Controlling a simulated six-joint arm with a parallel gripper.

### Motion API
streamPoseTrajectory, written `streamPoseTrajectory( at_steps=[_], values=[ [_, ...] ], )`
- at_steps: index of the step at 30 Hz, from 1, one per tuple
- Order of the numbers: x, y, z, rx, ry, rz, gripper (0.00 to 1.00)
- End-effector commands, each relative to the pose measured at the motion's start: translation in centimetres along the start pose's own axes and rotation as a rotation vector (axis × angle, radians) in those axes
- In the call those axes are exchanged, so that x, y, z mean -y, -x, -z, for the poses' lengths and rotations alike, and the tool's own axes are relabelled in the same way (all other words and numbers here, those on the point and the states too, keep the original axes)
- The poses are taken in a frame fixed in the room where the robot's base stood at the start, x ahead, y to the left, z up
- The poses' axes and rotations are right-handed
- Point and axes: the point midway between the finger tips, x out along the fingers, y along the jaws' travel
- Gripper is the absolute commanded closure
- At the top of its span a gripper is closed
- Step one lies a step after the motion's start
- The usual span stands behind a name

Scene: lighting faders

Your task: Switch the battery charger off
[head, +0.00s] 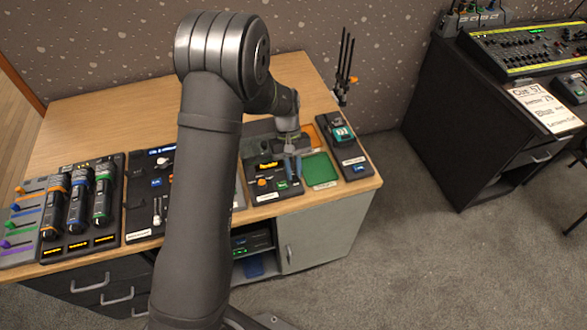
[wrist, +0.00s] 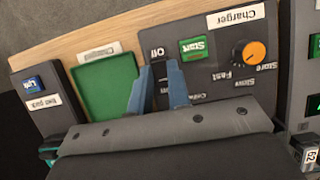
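The battery charger (head: 263,192) is a dark panel on the right part of the bench. In the wrist view its panel (wrist: 215,72) appears upside down, with a "Charger" label, a green Start button (wrist: 195,48) and an orange knob (wrist: 254,52) marked Slow, Fast and Store. An "Off" mark (wrist: 157,52) shows just beyond my fingertips. My gripper (head: 293,172) is low over the charger's right side. In the wrist view its two blue fingers (wrist: 160,72) stand a small gap apart beside the Off mark. Something dark shows between them; any switch there is largely hidden.
A green tray (head: 318,168) lies right of the charger, with an orange one (head: 309,134) behind it. A test-pack panel (head: 345,150) stands at the bench's right end. Fader panels and handheld units (head: 78,205) fill the left. A mixing desk (head: 530,50) is apart at right.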

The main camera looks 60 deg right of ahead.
Motion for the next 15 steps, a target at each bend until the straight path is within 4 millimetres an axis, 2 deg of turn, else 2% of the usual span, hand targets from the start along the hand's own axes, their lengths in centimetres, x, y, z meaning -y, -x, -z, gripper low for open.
streamPoseTrajectory(
  at_steps=[1,2,8,15],
  values=[
    [0.0,0.01,0.0,0.0,0.0,0.0,0.94],
    [0.0,0.02,0.01,0.0,0.0,0.0,1.0],
    [0.0,0.02,-0.08,-0.014,0.0,0.001,1.0],
    [0.02,-0.15,-0.58,-0.154,-0.001,0.002,1.0]
  ],
)
